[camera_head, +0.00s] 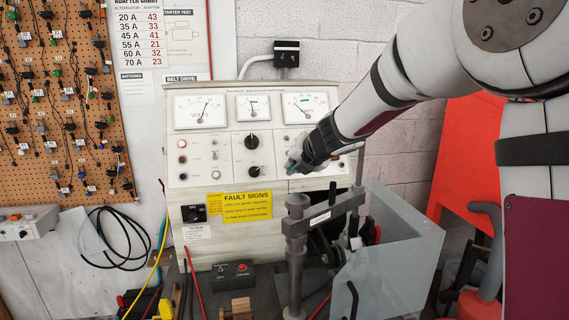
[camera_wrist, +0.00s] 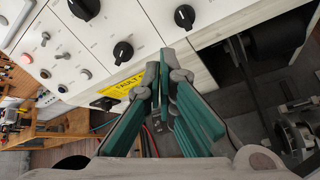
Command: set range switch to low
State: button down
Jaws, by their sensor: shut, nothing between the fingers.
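The white test panel (camera_head: 225,150) carries dials, lamps, toggle switches and black rotary knobs. An upper knob (camera_head: 252,141) and a lower knob (camera_head: 253,171) sit in its middle section. The wrist view shows three black knobs: one at top left (camera_wrist: 84,8), one in the middle (camera_wrist: 123,52) and one at top right (camera_wrist: 185,17). I cannot read which control is the range switch, or its setting. My gripper (camera_head: 291,166) is shut and empty at the panel's right section, hiding part of it. Its teal fingers (camera_wrist: 166,68) show below the top right knob; contact cannot be told.
A grey post fixture (camera_head: 296,250) and a clear guard (camera_head: 390,260) stand below and right of my gripper. A yellow fault sign (camera_head: 246,205) is on the lower panel. A small red-button box (camera_head: 233,275) lies on the bench. Cables hang at left.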

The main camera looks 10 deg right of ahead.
aim_at(276, 176)
jog(key=b+x, duration=0.1)
jog(key=x, duration=0.9)
jog(key=shift+w+f+b, duration=0.1)
jog(key=shift+b, duration=0.25)
jog(key=shift+d+r+p, duration=0.25)
jog(key=shift+r+p, duration=0.25)
jog(key=shift+r, duration=0.1)
jog(key=shift+d+r+p, duration=0.3)
jog(key=shift+r+p, duration=0.15)
jog(key=shift+r, duration=0.1)
jog(key=shift+w+d+r+p, duration=0.35)
jog(key=shift+d+r+p, duration=0.1)
jog(key=shift+d+r, duration=0.15)
